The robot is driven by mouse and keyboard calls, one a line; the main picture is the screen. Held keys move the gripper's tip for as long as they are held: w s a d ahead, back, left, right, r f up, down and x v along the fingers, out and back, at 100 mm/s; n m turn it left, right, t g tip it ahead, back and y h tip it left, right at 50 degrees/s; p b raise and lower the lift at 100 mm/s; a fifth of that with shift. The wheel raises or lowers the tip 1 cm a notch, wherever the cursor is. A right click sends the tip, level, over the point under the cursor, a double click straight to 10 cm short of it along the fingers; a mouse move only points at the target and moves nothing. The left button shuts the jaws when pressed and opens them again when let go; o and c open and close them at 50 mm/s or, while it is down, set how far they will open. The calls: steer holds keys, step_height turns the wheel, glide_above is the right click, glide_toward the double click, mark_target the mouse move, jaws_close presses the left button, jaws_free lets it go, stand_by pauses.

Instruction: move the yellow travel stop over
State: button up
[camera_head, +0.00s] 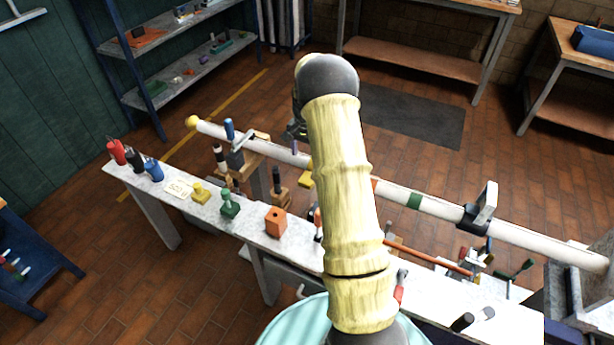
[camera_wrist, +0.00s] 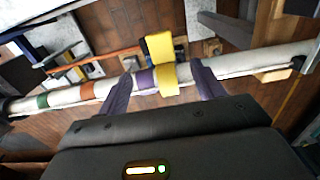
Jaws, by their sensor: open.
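The yellow travel stop (camera_wrist: 167,80) sits on the white mast tube (camera_wrist: 230,66) in the wrist view, with a second yellow part of it standing off the tube's far side. A purple band on the tube lies just left of it. My gripper (camera_wrist: 162,71) is open. Its two dark fingers stand on either side of the stop, with a gap to each; whether they reach down beside the tube I cannot tell. In the head view a piece of the stop (camera_head: 306,180) shows beside my arm, which hides much of the gripper and part of the tube (camera_head: 452,212).
A dark clamp with a grey plate (camera_head: 484,206) stands on the tube at right, and a blue-handled clamp (camera_head: 233,142) at left. The bench (camera_head: 145,187) holds a yellow knob (camera_head: 201,192), a green knob (camera_head: 229,203) and an orange block (camera_head: 276,221). Brick floor lies beyond.

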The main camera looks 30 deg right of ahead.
mark_target(307, 179)
step_height(307, 179, down, 11)
steer(key=shift+f, duration=0.1)
stand_by(0.3)
steer(key=shift+c, duration=0.2)
